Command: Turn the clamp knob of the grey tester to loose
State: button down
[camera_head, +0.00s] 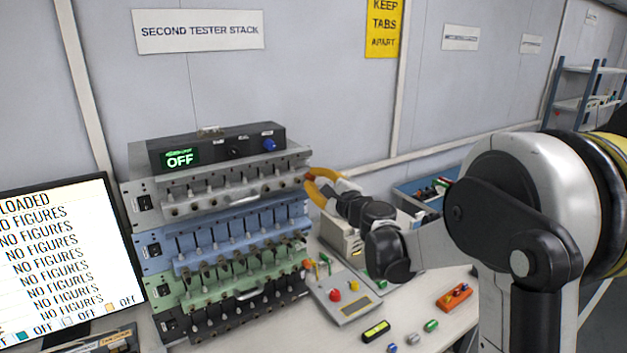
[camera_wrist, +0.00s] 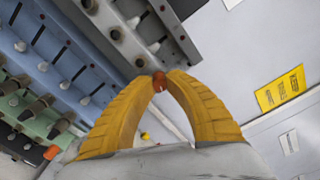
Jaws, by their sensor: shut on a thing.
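The grey tester (camera_head: 240,196) is the upper unit of the stack, with a row of levers and sockets along its front. It also shows at the top of the wrist view (camera_wrist: 125,40). Its small orange-red clamp knob (camera_wrist: 159,80) is at the unit's right end, between my yellow fingertips. My gripper (camera_head: 308,180) reaches this end from the right and is shut on the knob; the fingertips (camera_wrist: 160,77) meet around it. The fingers hide part of the knob, and I cannot read its setting.
Blue (camera_head: 225,238), green (camera_head: 240,275) and black (camera_head: 232,312) testers sit below. A black box reading OFF (camera_head: 215,148) is on top. A monitor (camera_head: 62,258) stands left. A grey box with a red button (camera_head: 345,306) and several small items lie on the bench.

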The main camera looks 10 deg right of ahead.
jog(key=n, duration=0.4)
jog(key=shift+n, duration=0.3)
jog(key=n, duration=0.4)
jog(key=shift+n, duration=0.3)
jog(key=n, duration=0.4)
jog(key=shift+n, duration=2.5)
jog(key=c, duration=1.3)
grip_release()
jog(key=shift+s+d, duration=0.1)
jog(key=shift+s, duration=0.05)
